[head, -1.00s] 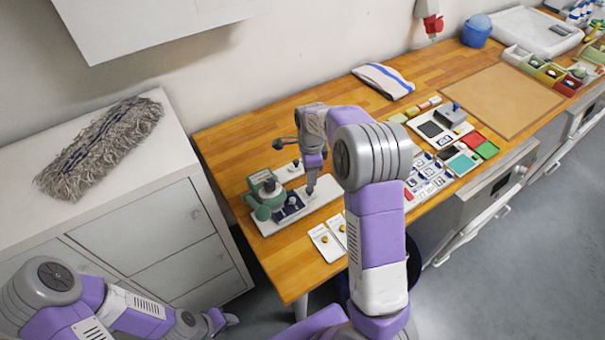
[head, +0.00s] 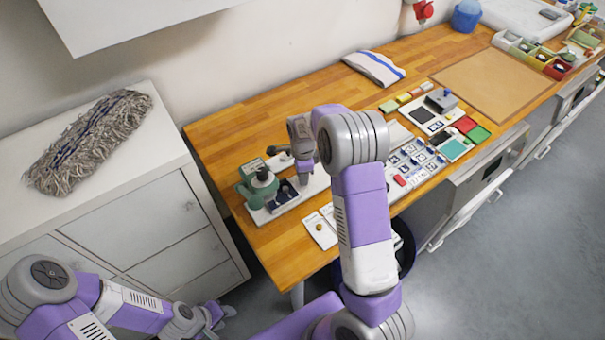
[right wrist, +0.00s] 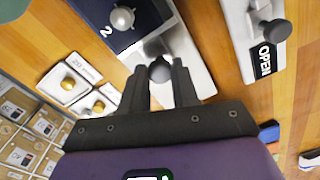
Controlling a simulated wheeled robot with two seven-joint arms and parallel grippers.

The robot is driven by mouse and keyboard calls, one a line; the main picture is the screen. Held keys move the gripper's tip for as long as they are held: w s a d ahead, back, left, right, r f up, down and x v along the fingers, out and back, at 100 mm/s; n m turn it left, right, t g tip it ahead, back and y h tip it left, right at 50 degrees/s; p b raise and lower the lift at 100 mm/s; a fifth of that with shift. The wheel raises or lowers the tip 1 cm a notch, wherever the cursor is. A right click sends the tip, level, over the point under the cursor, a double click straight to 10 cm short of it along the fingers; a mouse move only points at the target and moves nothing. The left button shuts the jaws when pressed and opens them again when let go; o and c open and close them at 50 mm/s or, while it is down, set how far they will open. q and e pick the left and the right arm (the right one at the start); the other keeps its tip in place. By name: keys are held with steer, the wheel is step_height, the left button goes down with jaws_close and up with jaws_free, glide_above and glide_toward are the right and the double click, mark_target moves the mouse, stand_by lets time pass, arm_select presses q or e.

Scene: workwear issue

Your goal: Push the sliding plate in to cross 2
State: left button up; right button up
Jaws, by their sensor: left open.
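A long pale base (head: 258,215) stands near the table's left end. It carries a green toggle-like holder (head: 259,185) and a dark blue block (head: 283,196), marked 2 with a silver knob in the right wrist view (right wrist: 122,36). The sliding plate (right wrist: 178,45) shows there as a grey-white strip beside the blue block, with a dark round knob (right wrist: 160,70). My right gripper (right wrist: 160,76) has its narrowly spaced fingers on either side of that knob; it also shows over the base in the head view (head: 303,176). My left gripper (head: 218,312) is open and empty, low beside the cabinet.
A second pale fixture (right wrist: 262,40) with a dark knob and an OPEN label lies to the right in the wrist view. White plates with brass knobs (right wrist: 68,84) lie to the left. A mop head (head: 90,140) lies on the cabinet. The table's back left is clear.

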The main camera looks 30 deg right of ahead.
mark_target(290, 189)
jaws_close()
steer(key=a, duration=0.5)
steer(key=shift+s, duration=0.2)
steer(key=o, duration=0.6)
jaws_free()
steer(key=shift+a, duration=0.1)
steer(key=shift+r, duration=0.1)
step_height(290, 189, up, 7)
steer(key=p, duration=0.1)
steer(key=shift+r, duration=0.2)
